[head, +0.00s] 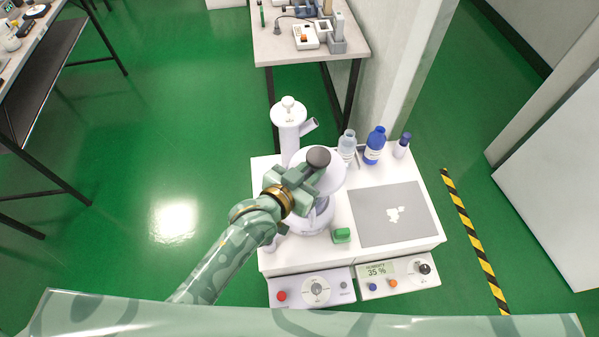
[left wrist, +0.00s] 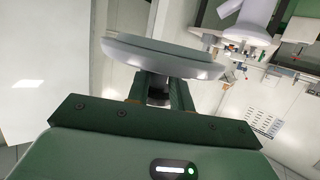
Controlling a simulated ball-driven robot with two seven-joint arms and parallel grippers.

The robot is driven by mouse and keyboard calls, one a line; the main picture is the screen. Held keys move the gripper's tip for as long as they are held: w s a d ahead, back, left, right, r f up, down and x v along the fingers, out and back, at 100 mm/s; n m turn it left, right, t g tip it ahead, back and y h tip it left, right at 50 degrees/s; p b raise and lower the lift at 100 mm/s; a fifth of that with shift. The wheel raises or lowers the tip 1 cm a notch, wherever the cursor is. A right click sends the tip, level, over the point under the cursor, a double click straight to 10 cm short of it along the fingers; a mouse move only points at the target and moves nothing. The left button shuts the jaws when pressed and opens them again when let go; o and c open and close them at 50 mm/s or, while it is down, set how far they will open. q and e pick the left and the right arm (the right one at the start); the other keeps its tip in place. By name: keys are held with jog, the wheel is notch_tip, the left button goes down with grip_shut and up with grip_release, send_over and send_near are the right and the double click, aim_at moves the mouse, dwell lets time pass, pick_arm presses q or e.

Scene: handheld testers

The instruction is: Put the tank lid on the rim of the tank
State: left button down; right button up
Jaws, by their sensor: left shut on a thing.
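The tank lid (head: 331,178) is a pale round disc with a dark knob (head: 318,156). My left gripper (head: 303,180) is shut on the lid, its fingers by the knob. In the left wrist view the lid (left wrist: 165,57) shows edge-on beyond the fingers (left wrist: 160,92), with no tank rim touching its visible edge. The white tank (head: 312,218) stands on the white bench below the lid and is partly hidden by lid, gripper and arm. The gap between lid and rim cannot be judged from the head view. My right gripper is not in view.
Behind the tank stands a white column with a side tube (head: 289,132). Bottles (head: 375,146) stand at the bench's back. Two control boxes (head: 397,277) line the front.

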pick_arm(q)
jog(key=w+a+f+b, duration=0.2)
jog(key=w+f+b, duration=0.2)
jog(key=f, duration=0.5)
jog(key=shift+w, duration=0.45)
jog(key=shift+f+b, duration=0.55)
jog(key=shift+f, duration=0.05)
jog(key=c, duration=1.2)
grip_release()
jog(key=shift+c, duration=0.2)
jog(key=shift+r, duration=0.15)
